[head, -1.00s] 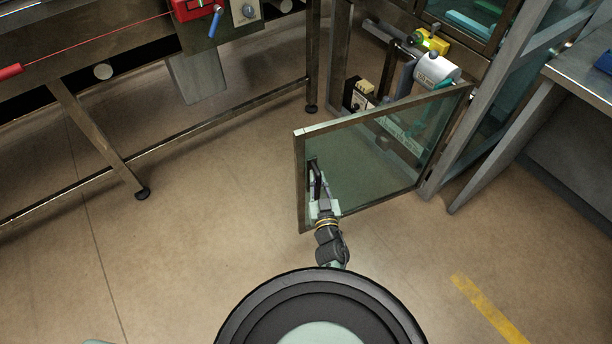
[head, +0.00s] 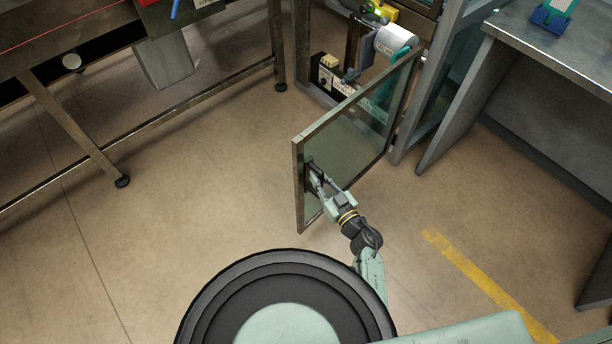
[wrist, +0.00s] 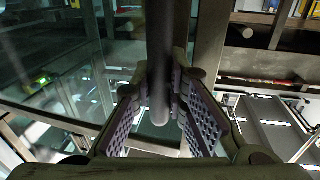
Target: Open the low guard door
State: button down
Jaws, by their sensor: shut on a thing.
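The low guard door (head: 352,150) is a glass panel in a metal frame, hinged at its right side. It stands swung well out from the machine. My gripper (head: 314,178) is at the door's free left edge, shut on the dark bar handle. In the wrist view the handle (wrist: 160,60) runs down between the two ridged finger pads of my gripper (wrist: 160,100). The door glass (wrist: 50,60) fills the left of that view.
Behind the door, the opening shows a white roll (head: 394,40) and small machine parts. A grey workbench (head: 560,50) stands at the right. A conveyor frame (head: 150,130) stands at the left. Floor with a yellow stripe (head: 480,275) is clear at the front right.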

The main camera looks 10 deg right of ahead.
jog(key=shift+s+d+y, duration=0.3)
jog(key=shift+s, duration=0.2)
jog(key=c, duration=1.6)
grip_release()
jog(key=shift+o, duration=0.2)
